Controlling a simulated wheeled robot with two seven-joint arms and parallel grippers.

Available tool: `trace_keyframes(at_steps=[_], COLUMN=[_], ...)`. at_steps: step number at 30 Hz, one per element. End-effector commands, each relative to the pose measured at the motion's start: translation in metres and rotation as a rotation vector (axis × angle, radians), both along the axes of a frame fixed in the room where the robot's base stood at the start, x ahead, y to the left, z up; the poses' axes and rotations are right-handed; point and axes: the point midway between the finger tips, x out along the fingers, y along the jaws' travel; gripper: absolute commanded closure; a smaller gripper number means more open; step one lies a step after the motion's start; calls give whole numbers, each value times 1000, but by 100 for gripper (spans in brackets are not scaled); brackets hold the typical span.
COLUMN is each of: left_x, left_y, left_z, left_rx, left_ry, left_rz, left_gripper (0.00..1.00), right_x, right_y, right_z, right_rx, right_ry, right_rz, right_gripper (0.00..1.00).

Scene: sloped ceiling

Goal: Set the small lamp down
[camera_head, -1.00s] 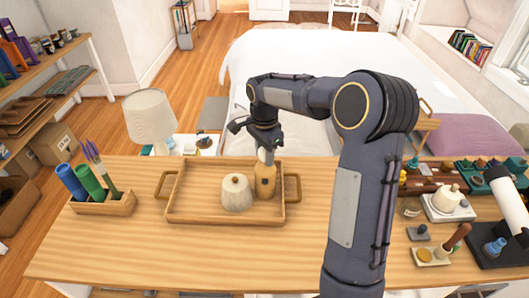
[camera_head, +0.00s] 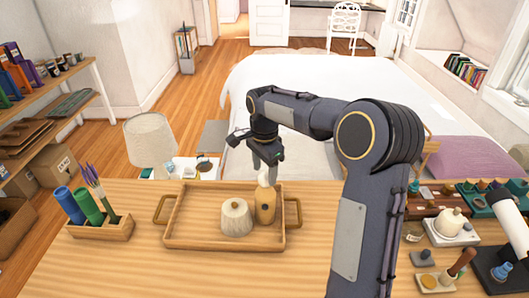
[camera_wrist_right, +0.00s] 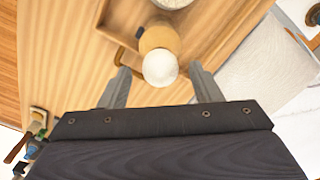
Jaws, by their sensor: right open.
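The small lamp (camera_head: 265,208) has a rounded wooden body and a white bulb-like top. It stands upright in the right part of a wooden tray (camera_head: 187,242) on the table. My right gripper (camera_head: 266,160) is open just above the lamp's top. In the right wrist view the white top (camera_wrist_right: 160,68) lies between the two spread fingers (camera_wrist_right: 160,82), with space on both sides. My left gripper is out of view.
A cream rounded object (camera_head: 236,218) stands left of the lamp in the tray. A wooden holder (camera_head: 104,229) with rolls and brushes is at left. Trays and tools crowd the right. A larger lamp (camera_head: 151,139) stands behind the table. The front table surface is clear.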

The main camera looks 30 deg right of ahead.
Motion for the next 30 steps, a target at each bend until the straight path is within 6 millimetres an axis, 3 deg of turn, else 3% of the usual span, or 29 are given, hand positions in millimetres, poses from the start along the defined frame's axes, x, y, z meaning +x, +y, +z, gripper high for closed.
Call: trace_keyframes(at_steps=[3,9,15,20,23,25,30], left_x=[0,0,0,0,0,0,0], left_y=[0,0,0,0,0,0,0], left_z=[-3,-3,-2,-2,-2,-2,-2], left_rx=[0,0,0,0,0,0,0], left_ry=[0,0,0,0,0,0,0], left_rz=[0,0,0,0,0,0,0], left_gripper=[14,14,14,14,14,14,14], right_x=[1,1,0,-2,-16,-35,-105], right_y=[0,0,0,0,2,5,27], right_z=[28,66,84,88,92,97,98], right_rx=[0,-1,0,2,22,45,100], right_ry=[-6,-3,0,-4,-29,-66,-220], right_rz=[1,1,1,10,75,169,509], right_gripper=[42,42,42,42,42,42,42])
